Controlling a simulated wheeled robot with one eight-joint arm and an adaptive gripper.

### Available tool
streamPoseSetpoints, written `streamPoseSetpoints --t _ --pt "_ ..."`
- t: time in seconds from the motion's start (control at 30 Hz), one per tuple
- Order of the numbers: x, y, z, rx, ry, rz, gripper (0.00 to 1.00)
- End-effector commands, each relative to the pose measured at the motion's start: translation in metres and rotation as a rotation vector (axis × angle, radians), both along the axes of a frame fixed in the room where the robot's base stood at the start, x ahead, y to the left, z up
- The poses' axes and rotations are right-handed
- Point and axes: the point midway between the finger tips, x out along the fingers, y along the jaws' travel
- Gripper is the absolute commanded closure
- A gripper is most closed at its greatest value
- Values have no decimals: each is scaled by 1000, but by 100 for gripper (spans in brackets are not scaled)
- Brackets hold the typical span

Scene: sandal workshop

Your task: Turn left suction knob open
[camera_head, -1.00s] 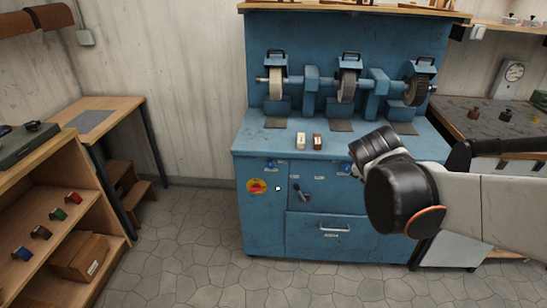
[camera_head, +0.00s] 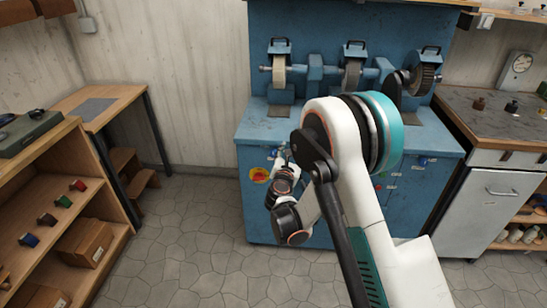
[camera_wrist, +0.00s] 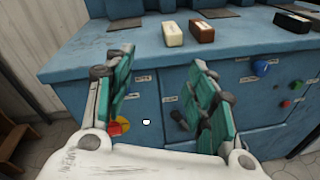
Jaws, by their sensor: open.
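The blue grinding machine cabinet (camera_head: 262,208) stands ahead, and its front fills the wrist view (camera_wrist: 100,65). A round blue knob (camera_wrist: 261,67) is on the upper front, right of my gripper. I cannot pick out a second blue knob now; my fingers or arm may hide it. A black lever (camera_wrist: 178,117) on the front shows partly behind the right finger. My gripper (camera_wrist: 163,68) is open and empty, its fingers pointing at the cabinet front just below the top edge. In the head view my gripper (camera_head: 281,160) is small, and contact with the cabinet cannot be judged.
A red and yellow switch (camera_head: 259,175) is low on the cabinet's left. A white block (camera_wrist: 172,34) and a brown block (camera_wrist: 201,31) lie on the top. Wooden shelves (camera_head: 88,205) stand left, and a grey workbench (camera_head: 505,118) stands right.

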Motion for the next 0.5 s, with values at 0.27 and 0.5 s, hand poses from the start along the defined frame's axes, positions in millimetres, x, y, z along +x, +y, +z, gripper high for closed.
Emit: streamPoseSetpoints --t 0.27,0.5 --pt "-9 56 -81 -362 -65 128 49" --pt "-16 71 -106 -484 -90 165 49"
